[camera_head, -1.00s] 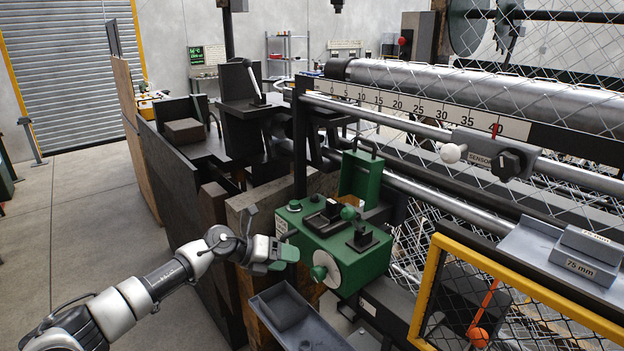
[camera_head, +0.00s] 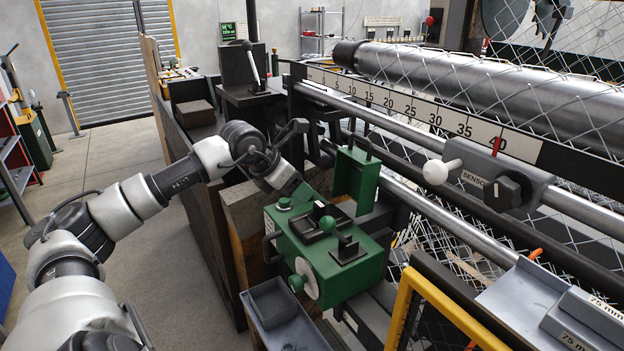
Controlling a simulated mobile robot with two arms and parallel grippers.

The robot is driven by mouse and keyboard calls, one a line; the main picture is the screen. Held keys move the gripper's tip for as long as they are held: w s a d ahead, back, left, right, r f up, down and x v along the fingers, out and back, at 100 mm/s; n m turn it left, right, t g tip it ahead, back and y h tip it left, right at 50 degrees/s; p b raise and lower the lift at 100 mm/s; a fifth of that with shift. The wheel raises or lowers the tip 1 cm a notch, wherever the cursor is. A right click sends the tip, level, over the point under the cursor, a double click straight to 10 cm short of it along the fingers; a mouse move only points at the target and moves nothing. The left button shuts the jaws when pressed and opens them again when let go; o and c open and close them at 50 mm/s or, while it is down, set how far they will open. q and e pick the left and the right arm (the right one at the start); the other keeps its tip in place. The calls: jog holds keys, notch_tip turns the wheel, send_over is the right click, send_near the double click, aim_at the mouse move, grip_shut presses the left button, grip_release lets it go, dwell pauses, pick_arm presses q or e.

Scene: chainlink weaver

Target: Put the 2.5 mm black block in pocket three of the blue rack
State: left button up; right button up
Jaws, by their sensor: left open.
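My left gripper (camera_head: 302,193) reaches in over the back left of the green machine box (camera_head: 335,255). I cannot identify the 2.5 mm black block. No blue rack with pockets is recognisable. My right gripper is out of view.
An upright green plate (camera_head: 356,175) stands behind the green box. A yellow-framed mesh guard (camera_head: 408,300) is at the front right. Grey 75 mm blocks (camera_head: 585,322) sit on a shelf at far right. A bit of blue (camera_head: 5,282) shows at the left edge.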

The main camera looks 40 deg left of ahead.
aim_at(318, 204)
pick_arm(q)
jog(key=p+x, duration=0.1)
jog(key=x, duration=0.2)
jog(key=shift+d+f+p, duration=0.1)
jog(key=shift+f+p, duration=0.2)
jog(key=shift+p, duration=0.1)
jog(key=b+x, duration=0.1)
jog(key=x, duration=0.4)
jog(key=shift+w+f+b, duration=0.3)
jog(key=shift+w+b, duration=0.05)
jog(key=shift+f, duration=0.1)
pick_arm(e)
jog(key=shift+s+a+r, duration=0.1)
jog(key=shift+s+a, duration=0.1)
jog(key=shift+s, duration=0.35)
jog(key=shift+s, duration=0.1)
pick_arm(q)
jog(key=c, duration=0.9)
jog(key=shift+c, duration=0.2)
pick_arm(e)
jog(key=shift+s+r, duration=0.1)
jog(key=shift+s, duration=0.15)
